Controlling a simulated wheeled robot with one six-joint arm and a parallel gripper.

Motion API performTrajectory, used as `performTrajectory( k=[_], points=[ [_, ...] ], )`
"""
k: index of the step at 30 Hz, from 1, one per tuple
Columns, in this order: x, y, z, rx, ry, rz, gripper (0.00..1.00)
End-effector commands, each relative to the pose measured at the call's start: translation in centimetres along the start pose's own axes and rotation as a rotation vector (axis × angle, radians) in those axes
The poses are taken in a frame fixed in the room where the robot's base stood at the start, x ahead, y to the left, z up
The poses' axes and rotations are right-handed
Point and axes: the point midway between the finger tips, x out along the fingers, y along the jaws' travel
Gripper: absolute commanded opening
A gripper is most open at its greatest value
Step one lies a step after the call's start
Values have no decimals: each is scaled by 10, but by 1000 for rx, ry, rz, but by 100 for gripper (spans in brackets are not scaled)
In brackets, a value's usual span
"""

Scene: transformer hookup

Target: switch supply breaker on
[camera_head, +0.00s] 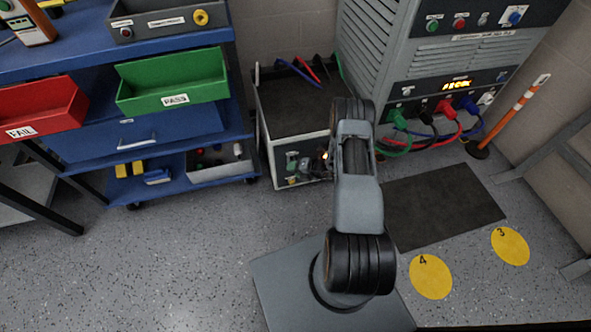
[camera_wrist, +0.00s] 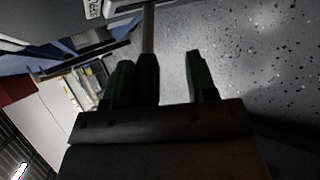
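I cannot read which switch is the supply breaker. The tall grey cabinet (camera_head: 455,75) at the upper right has a top panel with a green button (camera_head: 432,26), a red button (camera_head: 459,23) and a blue knob (camera_head: 515,17). Below it are a lit amber display (camera_head: 457,85) and several coloured plugs with cables. A low grey unit (camera_head: 292,115) left of my arm has small controls and a glowing orange spot on its front, partly hidden. My gripper (camera_wrist: 165,68) shows in the wrist view, fingers apart, with floor between them. A dark shape and grey bar stand near the left finger. The arm hides the gripper in the head view.
A blue cart (camera_head: 130,140) with a green PASS bin (camera_head: 172,84) and a red FAIL bin (camera_head: 40,108) stands at left. A dark mat (camera_head: 440,205) and yellow floor discs (camera_head: 430,277) lie at right. An orange-white post (camera_head: 517,108) stands beside the cabinet. The front-left floor is clear.

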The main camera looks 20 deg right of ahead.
Motion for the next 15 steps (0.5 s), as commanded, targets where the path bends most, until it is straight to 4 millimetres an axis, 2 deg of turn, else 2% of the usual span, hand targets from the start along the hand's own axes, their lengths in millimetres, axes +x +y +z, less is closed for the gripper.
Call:
performTrajectory(
  k=[9, 15],
  points=[
    [-65, 1, 4, 7, -12, -4, 48],
    [-100, 1, 2, 3, -9, -3, 48]
  ],
)
